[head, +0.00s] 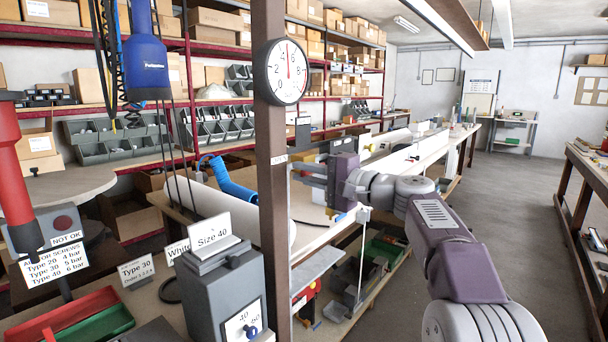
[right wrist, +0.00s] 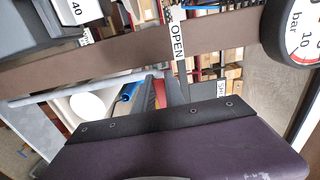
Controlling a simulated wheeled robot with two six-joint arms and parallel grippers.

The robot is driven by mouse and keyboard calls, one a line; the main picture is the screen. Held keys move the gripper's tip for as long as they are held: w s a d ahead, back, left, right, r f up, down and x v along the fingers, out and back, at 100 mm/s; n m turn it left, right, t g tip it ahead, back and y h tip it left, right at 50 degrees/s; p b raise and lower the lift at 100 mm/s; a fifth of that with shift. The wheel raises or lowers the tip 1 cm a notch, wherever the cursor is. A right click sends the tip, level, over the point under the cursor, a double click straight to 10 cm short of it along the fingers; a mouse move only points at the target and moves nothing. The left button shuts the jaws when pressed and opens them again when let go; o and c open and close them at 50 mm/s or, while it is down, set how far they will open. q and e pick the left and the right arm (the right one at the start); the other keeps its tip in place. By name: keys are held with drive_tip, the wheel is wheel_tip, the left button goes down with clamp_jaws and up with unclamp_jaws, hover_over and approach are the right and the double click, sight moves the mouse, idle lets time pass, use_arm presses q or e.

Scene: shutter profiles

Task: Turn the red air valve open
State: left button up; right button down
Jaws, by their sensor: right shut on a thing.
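My right gripper (head: 318,183) is shut at the right edge of the brown post (head: 269,125), below the round pressure gauge (head: 287,72). In the right wrist view a narrow red strip (right wrist: 160,93) shows just past the gripper's dark front edge; it may be the valve handle, but I cannot tell for sure. The rest of the valve is hidden, so its angle does not show. An OPEN label (right wrist: 177,40) stands across the post, and another, partly cut-off label (right wrist: 222,89) is beside it. My left gripper is not in view.
A grey box with a Size 40 card (head: 213,238) stands left of the post. A blue screwdriver (head: 147,68) and a red tool (head: 14,165) hang at the left.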

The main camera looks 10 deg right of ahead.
drive_tip(key=shift+f, duration=0.1)
drive_tip(key=c, duration=1.4)
unclamp_jaws()
drive_tip(key=shift+s, duration=0.1)
drive_tip(key=shift+s+d, duration=0.25)
drive_tip(key=b+v, duration=0.1)
drive_tip(key=v, duration=0.7)
drive_tip(key=shift+s, duration=0.2)
drive_tip(key=shift+d, duration=0.1)
